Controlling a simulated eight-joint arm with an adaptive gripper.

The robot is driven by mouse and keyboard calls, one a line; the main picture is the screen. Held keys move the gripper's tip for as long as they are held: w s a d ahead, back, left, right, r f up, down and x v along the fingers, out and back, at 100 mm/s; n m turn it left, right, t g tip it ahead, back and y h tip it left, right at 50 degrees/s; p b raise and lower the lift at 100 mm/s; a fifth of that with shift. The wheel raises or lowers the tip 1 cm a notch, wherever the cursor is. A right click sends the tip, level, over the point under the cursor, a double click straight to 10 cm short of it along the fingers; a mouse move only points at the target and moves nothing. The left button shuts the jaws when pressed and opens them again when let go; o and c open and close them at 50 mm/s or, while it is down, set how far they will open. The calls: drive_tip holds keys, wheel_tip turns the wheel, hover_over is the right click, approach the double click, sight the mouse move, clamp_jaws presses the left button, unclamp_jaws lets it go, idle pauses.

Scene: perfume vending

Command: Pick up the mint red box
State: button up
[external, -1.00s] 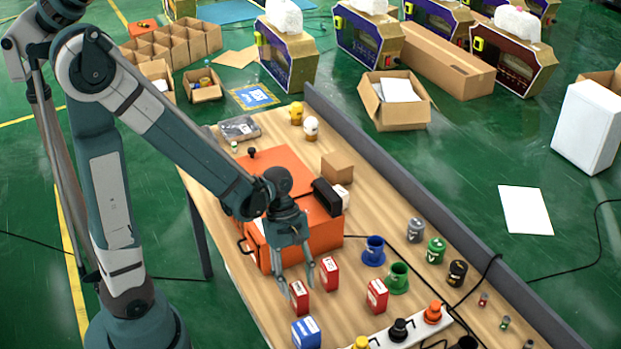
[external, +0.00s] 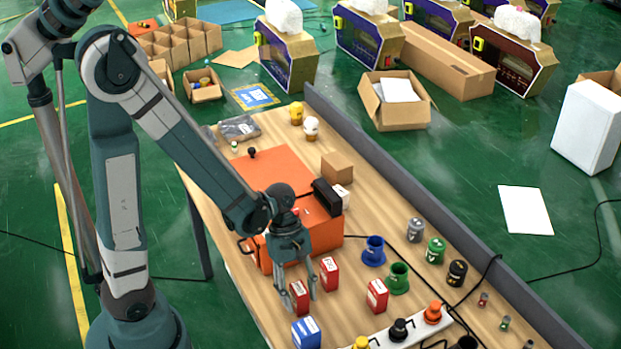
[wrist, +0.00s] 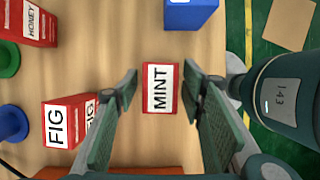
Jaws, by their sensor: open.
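The mint red box (wrist: 161,88) stands on the wooden table with its white MINT label facing the wrist camera; in the external view it (external: 299,296) is the leftmost red box. My gripper (wrist: 160,91) is open, with one finger on each side of the box and a visible gap to each side in the wrist view. In the external view my gripper (external: 298,301) reaches down around this box, its fingers partly covering it. Contact between fingers and box cannot be made out.
A blue box (external: 306,332) stands just in front. The orange case (external: 325,236) is right behind my gripper. Blue (external: 373,252) and green (external: 397,278) cups stand to the right.

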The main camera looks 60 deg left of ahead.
drive_tip(key=c, duration=1)
drive_tip(key=shift+r, duration=0.2)
drive_tip(key=shift+r+p, duration=1)
drive_tip(key=shift+r, duration=3.8)
